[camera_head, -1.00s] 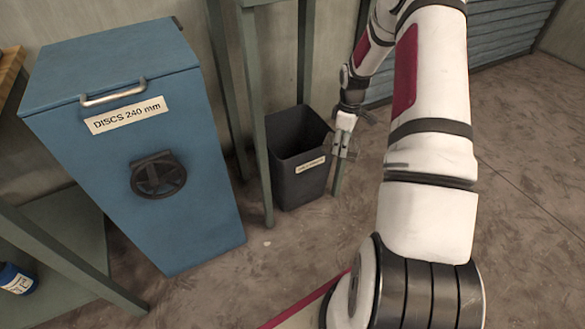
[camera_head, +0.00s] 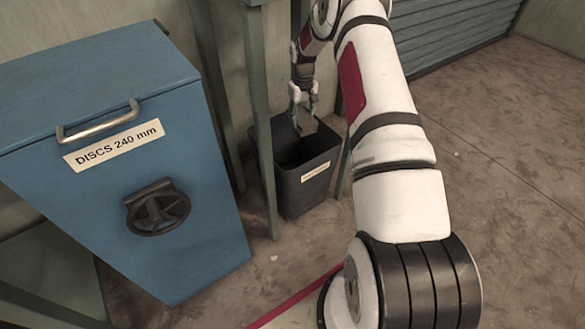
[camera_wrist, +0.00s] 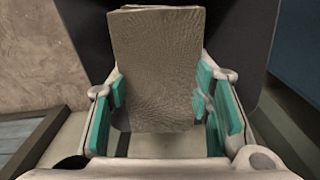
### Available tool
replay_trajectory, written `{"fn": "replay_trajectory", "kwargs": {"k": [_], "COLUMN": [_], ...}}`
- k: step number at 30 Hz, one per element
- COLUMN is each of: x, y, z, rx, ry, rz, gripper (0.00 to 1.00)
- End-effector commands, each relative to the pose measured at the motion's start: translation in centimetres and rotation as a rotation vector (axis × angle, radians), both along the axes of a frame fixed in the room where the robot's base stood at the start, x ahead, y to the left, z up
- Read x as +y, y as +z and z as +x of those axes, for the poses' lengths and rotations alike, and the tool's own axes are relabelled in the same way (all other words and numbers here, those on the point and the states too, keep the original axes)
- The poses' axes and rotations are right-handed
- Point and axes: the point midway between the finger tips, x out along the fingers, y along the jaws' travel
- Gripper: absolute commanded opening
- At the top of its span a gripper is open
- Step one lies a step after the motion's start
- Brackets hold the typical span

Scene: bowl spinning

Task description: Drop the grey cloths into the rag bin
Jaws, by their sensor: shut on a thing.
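The rag bin (camera_head: 310,186) is a dark open-topped bin with a pale label on its front, standing on the floor. My gripper (camera_head: 304,112) is over the bin's mouth, pointing down. In the wrist view my gripper (camera_wrist: 163,103) is shut on a folded grey cloth (camera_wrist: 155,65), which sticks out between the teal finger pads. The dark bin (camera_wrist: 238,45) shows behind the cloth. The bin's bottom is in shadow, so I cannot tell what lies in it. No other grey cloth shows.
A blue cabinet (camera_head: 95,215) labelled "DISCS 240 mm", with a metal handle and a dark handwheel (camera_head: 157,207), stands left of the bin. A grey-green table leg (camera_head: 262,150) stands right beside the bin. The floor (camera_head: 500,190) to the right is clear.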

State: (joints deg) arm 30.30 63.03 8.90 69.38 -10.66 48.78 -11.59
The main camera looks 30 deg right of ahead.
Motion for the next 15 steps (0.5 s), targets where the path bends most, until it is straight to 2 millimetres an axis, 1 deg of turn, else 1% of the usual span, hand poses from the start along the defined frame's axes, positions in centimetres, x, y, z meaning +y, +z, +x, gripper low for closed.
{"fn": "replay_trajectory", "kwargs": {"k": [1, 7, 11, 15], "x": [0.4, 0.6, 0.5, 0.4], "y": [0.5, 0.0, -1.2, -2.9], "z": [0.7, 1.0, 0.8, 0.7], "rx": [-0.01, -0.012, -0.01, -0.009], "ry": [0.0, -0.007, -0.007, -0.008], "rz": [-0.003, -0.004, -0.003, -0.002], "gripper": [0.17, 0.17, 0.17, 0.17]}}
